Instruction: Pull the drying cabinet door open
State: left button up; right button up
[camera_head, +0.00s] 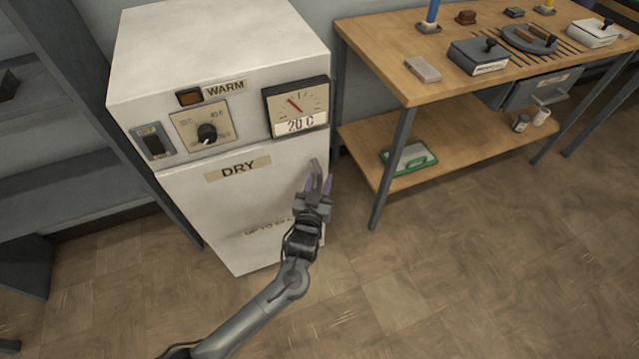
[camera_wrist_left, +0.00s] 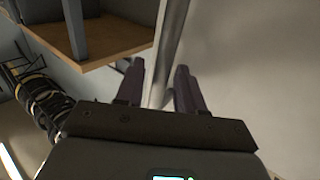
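The white drying cabinet (camera_head: 215,50) stands at the left centre of the head view. Its door (camera_head: 215,205), labelled DRY, looks shut. A grey upright handle (camera_head: 316,166) is near the door's right edge; its lower part is hidden by my left gripper (camera_head: 320,184). In the left wrist view the handle (camera_wrist_left: 172,45) runs upright between the two purple-grey fingers of the left gripper (camera_wrist_left: 158,85). The fingers stand apart with visible gaps, and I cannot tell whether either touches the handle. My right gripper is in neither view.
A wooden workbench (camera_head: 385,50) with a lower shelf (camera_head: 365,150) stands right of the cabinet, its near leg (camera_head: 391,170) close to the door side. Dark shelving (camera_head: 75,130) is at the left. The floor (camera_head: 450,260) in front is clear.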

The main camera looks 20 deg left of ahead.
pick_arm(q)
jog(key=shift+w, duration=0.1)
grip_shut()
dwell(0.4)
